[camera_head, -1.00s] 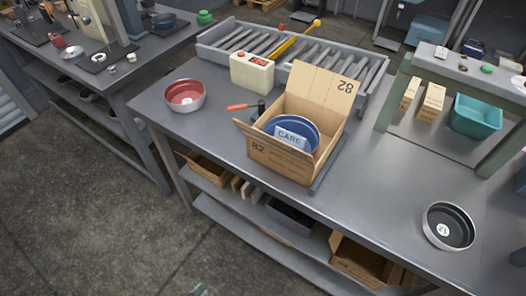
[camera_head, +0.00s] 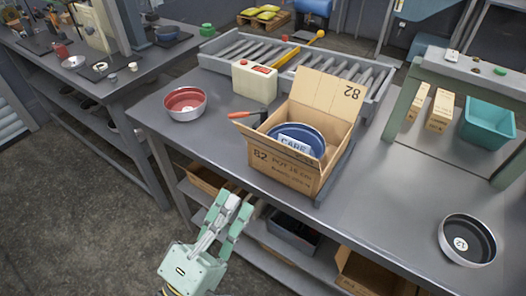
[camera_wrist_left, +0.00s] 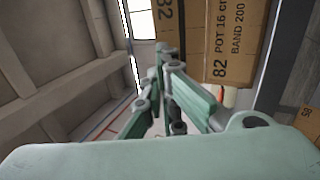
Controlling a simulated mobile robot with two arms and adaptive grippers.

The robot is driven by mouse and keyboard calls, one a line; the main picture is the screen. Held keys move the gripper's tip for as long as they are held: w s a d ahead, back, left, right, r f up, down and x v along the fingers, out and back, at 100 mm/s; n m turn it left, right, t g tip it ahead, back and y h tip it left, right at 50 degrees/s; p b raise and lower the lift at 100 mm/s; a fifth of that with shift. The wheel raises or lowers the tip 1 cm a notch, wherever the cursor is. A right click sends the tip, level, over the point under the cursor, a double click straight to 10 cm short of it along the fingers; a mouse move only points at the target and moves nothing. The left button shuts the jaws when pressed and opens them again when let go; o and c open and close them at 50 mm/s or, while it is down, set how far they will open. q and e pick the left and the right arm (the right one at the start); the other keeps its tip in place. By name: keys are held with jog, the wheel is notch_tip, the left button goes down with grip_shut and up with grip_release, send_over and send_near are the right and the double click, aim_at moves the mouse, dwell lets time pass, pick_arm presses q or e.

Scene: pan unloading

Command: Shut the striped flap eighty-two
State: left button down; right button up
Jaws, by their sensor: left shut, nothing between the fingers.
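An open cardboard box (camera_head: 283,172) marked 82 stands on the grey workbench, with a blue pan (camera_head: 297,138) inside it bearing a "CARE" label. Its tall back flap (camera_head: 325,93), printed 82, stands up and leans back; I cannot make out stripes on it. Other flaps are folded outward. My left gripper (camera_head: 233,203) is shut and empty, in front of the bench edge, below and left of the box. In the left wrist view the gripper (camera_wrist_left: 167,75) points toward the box side (camera_wrist_left: 230,40) and is apart from it. My right gripper is not in view.
A red pan (camera_head: 185,103), an orange-handled tool (camera_head: 245,116) and a cream device (camera_head: 254,82) stand left of the box. A roller conveyor (camera_head: 340,76) lies behind. A dark pan (camera_head: 467,240) sits at the right. The bench (camera_head: 365,205) between is clear.

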aim_at(271, 141)
pick_arm(q)
jog(key=p+x, duration=0.3)
jog(key=x, duration=0.8)
jog(key=shift+d+r+p, duration=0.1)
jog(key=shift+r+p, duration=0.05)
jog(key=shift+p, duration=0.15)
jog(key=shift+w+d, duration=0.2)
jog(key=shift+w, duration=0.2)
jog(key=shift+r, duration=0.1)
